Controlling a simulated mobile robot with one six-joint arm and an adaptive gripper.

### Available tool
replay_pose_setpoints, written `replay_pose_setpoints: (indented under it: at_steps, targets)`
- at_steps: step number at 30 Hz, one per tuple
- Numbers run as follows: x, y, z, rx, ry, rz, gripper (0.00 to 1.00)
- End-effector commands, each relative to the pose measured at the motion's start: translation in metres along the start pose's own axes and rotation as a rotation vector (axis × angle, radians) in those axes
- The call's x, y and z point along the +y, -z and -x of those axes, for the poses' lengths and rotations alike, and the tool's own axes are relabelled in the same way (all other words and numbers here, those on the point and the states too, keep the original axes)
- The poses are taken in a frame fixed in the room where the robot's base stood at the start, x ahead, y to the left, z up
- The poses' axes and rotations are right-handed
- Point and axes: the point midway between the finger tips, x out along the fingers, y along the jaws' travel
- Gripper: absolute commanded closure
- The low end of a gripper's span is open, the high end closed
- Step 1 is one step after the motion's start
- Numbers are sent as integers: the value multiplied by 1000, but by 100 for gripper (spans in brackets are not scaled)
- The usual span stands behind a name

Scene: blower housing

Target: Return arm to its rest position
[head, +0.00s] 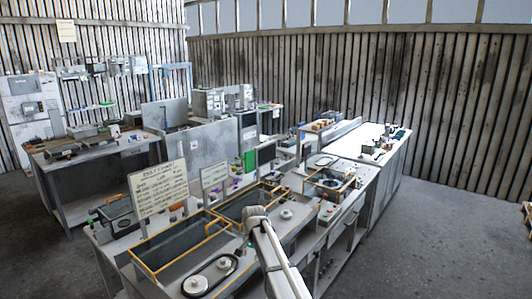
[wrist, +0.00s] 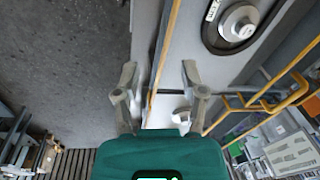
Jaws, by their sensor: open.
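My gripper (wrist: 159,68) shows in the wrist view with its two grey fingers spread wide apart and nothing held between them. Its teal body fills the bottom middle of that view. Below the fingers are a pale bench edge and a yellow rail, with grey floor to the left. In the head view my pale arm rises from the bottom middle over the front bench, and the fingers cannot be made out there.
A dark oval plate with a round metal part (wrist: 238,24) lies on the bench at the wrist view's upper right. In the head view, yellow-rimmed bins (head: 178,247) and a sign board (head: 158,187) stand left of my arm. Open floor (head: 450,240) lies right.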

Motion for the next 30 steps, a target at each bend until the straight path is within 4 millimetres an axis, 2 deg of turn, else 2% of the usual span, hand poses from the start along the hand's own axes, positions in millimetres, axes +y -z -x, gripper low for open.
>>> replay_pose_setpoints:
  at_steps: [1,6,12,15,18,21,24,30]
  targets:
    - [36,-16,-13,-1,-8,23,46]
    - [121,-46,-31,-10,-37,120,46]
    - [217,-93,-52,-28,-68,236,46]
    - [259,-119,-62,-40,-81,294,46]
    - [294,-143,-70,-52,-92,345,46]
    - [318,-160,-75,-61,-99,385,46]
    - [333,-171,-77,-69,-104,412,46]
    - [339,-174,-77,-73,-106,427,46]
